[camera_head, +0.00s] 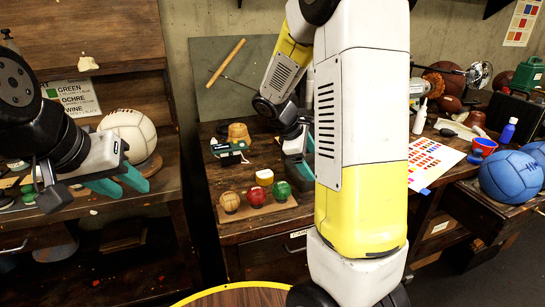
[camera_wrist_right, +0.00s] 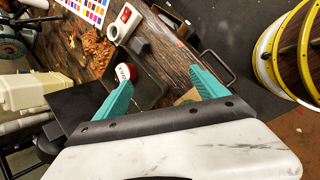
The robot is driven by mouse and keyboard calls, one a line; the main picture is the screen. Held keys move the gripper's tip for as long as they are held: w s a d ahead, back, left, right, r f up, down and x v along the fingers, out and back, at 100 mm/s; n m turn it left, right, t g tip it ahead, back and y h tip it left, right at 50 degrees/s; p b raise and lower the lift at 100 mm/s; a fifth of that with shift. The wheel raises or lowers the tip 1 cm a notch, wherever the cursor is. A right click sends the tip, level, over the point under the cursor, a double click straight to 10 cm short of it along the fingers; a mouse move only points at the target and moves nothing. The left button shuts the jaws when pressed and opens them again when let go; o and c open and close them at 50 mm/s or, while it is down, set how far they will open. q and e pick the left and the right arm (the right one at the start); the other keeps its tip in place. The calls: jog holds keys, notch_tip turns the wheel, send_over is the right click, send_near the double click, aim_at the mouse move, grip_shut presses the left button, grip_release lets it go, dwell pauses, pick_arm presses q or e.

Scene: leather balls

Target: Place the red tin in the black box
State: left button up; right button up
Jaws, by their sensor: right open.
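A small round red tin with a white top (camera_wrist_right: 122,71) shows in the right wrist view, just beyond the tip of the left-hand finger. A dark, flat-looking shape lies beside it, between the fingers, and a black square-sided shape (camera_wrist_right: 76,104) lies to the left. I cannot tell which is the black box. In the head view my right arm covers this part of the bench. My right gripper (camera_wrist_right: 160,80) is open and empty above the bench; it also shows in the head view (camera_head: 305,158). My left gripper (camera_head: 118,183) is open and empty at the left.
A cream ball (camera_head: 129,133) sits behind my left gripper. Several small coloured balls lie on a board (camera_head: 258,208) at the bench front. Blue balls (camera_head: 511,176) and a swatch sheet (camera_head: 430,160) are at the right. A yellow-rimmed round top (camera_head: 240,297) stands in front.

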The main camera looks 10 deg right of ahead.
jog(key=s+a+r+m+t+y, duration=0.2)
jog(key=s+a+r+m+y, duration=0.2)
jog(key=s, duration=0.6)
jog(key=s+a+r+m+t+y, duration=0.2)
jog(key=s+a+r+m+y, duration=0.2)
jog(key=s+a+r+m, duration=0.3)
jog(key=s+a+r, duration=0.2)
jog(key=s+a, duration=0.1)
jog(key=shift+a, duration=0.15)
